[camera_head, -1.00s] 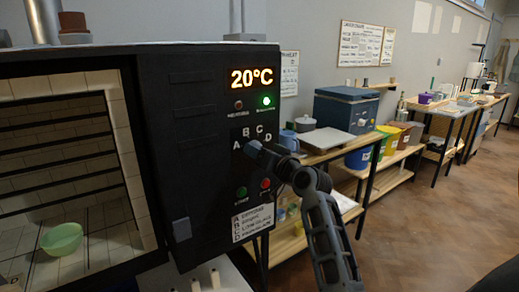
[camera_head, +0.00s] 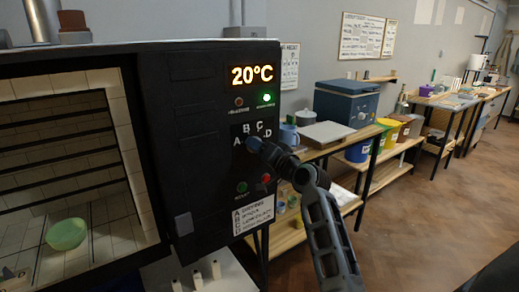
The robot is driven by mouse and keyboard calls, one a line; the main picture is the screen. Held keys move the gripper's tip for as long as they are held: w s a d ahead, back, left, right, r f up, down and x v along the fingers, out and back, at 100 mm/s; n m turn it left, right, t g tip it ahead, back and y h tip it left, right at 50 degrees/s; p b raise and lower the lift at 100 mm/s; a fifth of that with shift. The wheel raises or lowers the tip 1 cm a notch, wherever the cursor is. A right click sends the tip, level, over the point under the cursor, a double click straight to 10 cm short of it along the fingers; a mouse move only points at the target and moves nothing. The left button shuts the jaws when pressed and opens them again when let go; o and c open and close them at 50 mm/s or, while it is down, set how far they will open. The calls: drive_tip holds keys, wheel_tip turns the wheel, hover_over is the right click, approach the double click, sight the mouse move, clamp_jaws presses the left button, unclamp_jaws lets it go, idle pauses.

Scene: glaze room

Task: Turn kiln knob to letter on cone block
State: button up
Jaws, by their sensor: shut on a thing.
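The kiln's control panel (camera_head: 205,150) is dark and carries the letters A, B, C and D (camera_head: 252,135) in an arc. My gripper (camera_head: 257,145) is at the dial just below the letters and is shut on the knob. The gripper's fingers hide most of the knob, and I cannot tell which letter it points to. A dark block with a pale marking (camera_head: 14,281) is cut off at the lower left corner of the kiln; it may be the cone block, and its letter is unreadable here.
The display (camera_head: 252,75) reads 20°C, with a green lamp (camera_head: 267,98) lit below it. A green bowl (camera_head: 66,234) sits inside the open kiln. A wooden shelf (camera_head: 290,235) is close at right; floor beyond is clear.

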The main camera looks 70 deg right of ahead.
drive_tip(key=shift+f, duration=0.1)
drive_tip(key=o, duration=0.9)
drive_tip(key=b+v, duration=0.1)
drive_tip(key=v, duration=0.7)
drive_tip(key=shift+b, duration=0.3)
drive_tip(key=shift+d, duration=0.15)
